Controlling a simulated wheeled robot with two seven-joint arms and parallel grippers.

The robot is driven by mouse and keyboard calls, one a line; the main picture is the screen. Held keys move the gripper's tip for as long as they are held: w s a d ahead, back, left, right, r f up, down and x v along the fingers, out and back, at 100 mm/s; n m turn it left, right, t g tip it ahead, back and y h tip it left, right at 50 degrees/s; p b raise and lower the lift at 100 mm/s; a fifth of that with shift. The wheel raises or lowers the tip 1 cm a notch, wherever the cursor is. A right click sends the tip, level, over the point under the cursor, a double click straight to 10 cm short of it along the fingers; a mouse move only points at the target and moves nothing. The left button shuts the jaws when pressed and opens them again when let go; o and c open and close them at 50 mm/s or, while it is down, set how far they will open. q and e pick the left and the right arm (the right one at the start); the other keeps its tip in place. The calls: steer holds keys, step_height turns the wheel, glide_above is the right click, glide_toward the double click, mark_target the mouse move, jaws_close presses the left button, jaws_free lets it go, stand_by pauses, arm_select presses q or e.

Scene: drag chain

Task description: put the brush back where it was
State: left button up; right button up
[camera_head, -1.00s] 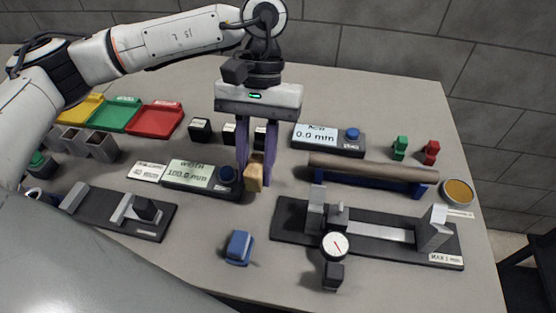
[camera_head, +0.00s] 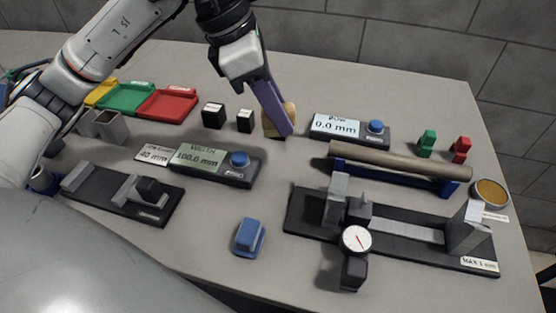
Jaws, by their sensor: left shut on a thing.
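My left gripper (camera_head: 280,128) comes down from the top middle, tilted, and is shut on a tan wooden piece, which I take to be the brush (camera_head: 291,112). Its purple fingers cover much of the brush. The brush is at the back middle, just left of the bow display. A dark shape below and left of it is partly hidden by the fingers. I cannot tell whether the brush touches it or the table. My right gripper is not in view.
Two black blocks (camera_head: 214,115) with white tops stand left of the gripper. The bow display (camera_head: 336,127) is close on its right, the width display (camera_head: 201,159) in front. A brown rod (camera_head: 400,161) lies on a blue stand. A blue block (camera_head: 249,237) sits nearer, with clear table around it.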

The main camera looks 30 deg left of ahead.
arm_select(q)
step_height(320, 180, down, 9)
steer(key=shift+r, duration=0.1)
stand_by(0.3)
steer(key=shift+f+b, duration=0.25)
steer(key=shift+b, duration=0.15)
steer(key=o, duration=1)
steer(key=shift+r, duration=0.15)
steer(key=shift+r+p, duration=0.3)
steer(key=shift+p, duration=0.15)
steer(key=v, duration=1.1)
steer(key=shift+a+r, duration=0.2)
steer(key=shift+r, duration=0.1)
steer(key=shift+s, duration=0.15)
